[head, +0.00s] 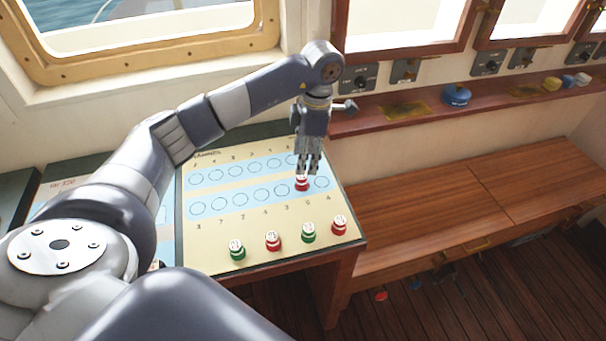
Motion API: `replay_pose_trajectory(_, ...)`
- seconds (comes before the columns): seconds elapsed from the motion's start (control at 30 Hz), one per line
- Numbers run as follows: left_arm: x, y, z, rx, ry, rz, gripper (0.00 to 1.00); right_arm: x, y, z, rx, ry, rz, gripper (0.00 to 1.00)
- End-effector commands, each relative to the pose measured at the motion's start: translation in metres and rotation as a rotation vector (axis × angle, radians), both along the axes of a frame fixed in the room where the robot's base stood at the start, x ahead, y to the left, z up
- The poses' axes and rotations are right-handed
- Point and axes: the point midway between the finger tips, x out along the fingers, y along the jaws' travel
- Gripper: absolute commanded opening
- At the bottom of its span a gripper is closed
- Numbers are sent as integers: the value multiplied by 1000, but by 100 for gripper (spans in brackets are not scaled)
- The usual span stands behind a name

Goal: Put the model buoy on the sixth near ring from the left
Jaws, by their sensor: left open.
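The cream chart board (205,240) carries two blue strips of rings, a far row and a near row (240,198). A small red model buoy (302,185) with a pale top stands on the near row, at the sixth ring from the left; it covers most of that ring. An empty ring (322,182) shows to its right. My left gripper (308,170) points down with its fingers open, just above the red buoy. The fingers partly hide its top, and I cannot tell if they touch it. My right gripper is not in view.
Along the board's near edge stand a green buoy (237,250), a red buoy (273,241), another green buoy (308,233) and another red buoy (339,225). A wooden bench (440,215) lies right. A ledge (420,118) with a blue object (456,95) runs behind.

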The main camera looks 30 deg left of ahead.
Motion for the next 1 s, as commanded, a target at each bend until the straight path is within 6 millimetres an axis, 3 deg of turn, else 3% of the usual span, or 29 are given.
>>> replay_pose_trajectory(0.13, 3, -2, 26, 1, -3, 0, 47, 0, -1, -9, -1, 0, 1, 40)
replay_pose_trajectory(0.3, 4, -3, 40, 1, -1, 1, 47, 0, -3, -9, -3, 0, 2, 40)
replay_pose_trajectory(1.0, 3, -4, 44, 0, 1, 1, 47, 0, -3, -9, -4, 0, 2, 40)
